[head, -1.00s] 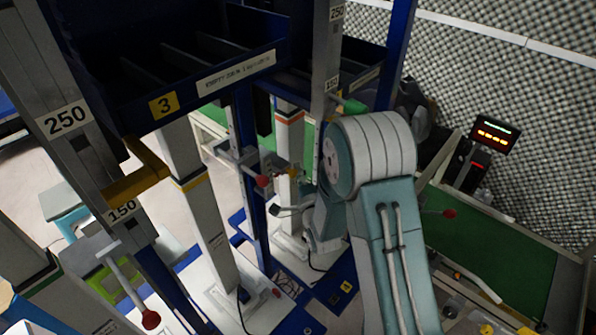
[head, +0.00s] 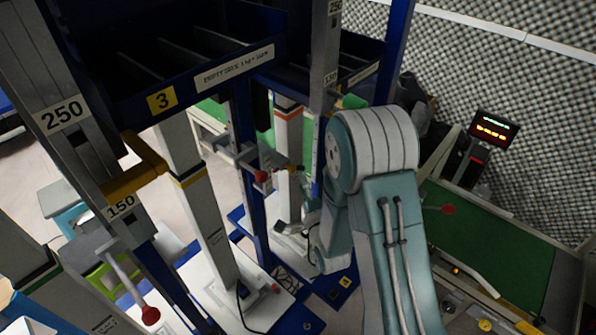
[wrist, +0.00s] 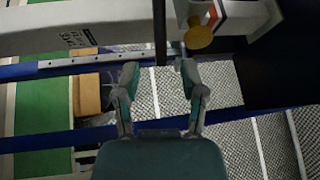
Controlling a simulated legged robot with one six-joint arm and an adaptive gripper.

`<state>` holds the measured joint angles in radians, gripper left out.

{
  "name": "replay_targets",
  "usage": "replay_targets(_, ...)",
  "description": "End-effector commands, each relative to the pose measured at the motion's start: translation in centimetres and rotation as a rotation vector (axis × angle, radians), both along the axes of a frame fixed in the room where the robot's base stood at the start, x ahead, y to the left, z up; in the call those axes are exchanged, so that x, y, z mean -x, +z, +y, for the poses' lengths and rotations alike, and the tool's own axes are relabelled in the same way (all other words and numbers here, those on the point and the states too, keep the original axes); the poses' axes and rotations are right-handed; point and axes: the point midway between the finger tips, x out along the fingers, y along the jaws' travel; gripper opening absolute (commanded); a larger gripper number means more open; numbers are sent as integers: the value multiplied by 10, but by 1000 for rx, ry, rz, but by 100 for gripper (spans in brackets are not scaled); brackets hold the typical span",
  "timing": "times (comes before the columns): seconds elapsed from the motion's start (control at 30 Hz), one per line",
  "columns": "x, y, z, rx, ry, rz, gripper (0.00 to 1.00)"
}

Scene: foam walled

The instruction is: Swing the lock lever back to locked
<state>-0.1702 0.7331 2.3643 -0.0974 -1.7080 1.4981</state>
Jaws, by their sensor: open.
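In the head view several levers with red knobs show: one on the clamp by the middle blue post (head: 261,177), one at lower left (head: 150,315), one right of my arm (head: 448,209). I cannot tell which is the lock lever. My gripper is mostly hidden behind my arm in the head view, low near the orange-banded column (head: 288,125). In the wrist view my gripper (wrist: 160,75) is open. A dark upright rod (wrist: 160,30) shows between its fingertips; contact cannot be told. A yellow knob (wrist: 199,34) is just beyond the right finger.
A blue shelf bin (head: 235,68) marked 3 overhangs the left and middle. Grey columns (head: 62,115) and blue posts crowd the left. A green-topped bench (head: 490,245) and a lit display (head: 494,128) stand at right. A blue rail (wrist: 60,142) crosses the wrist view.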

Motion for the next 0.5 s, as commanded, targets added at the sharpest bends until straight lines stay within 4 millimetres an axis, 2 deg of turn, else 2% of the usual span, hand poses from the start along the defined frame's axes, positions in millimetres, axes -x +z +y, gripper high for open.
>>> replay_targets(0.1,24,-6,-7,1,-1,4,54)
replay_targets(0.23,44,-10,-12,1,-2,5,54)
replay_targets(0.5,59,-12,-16,0,-1,0,54)
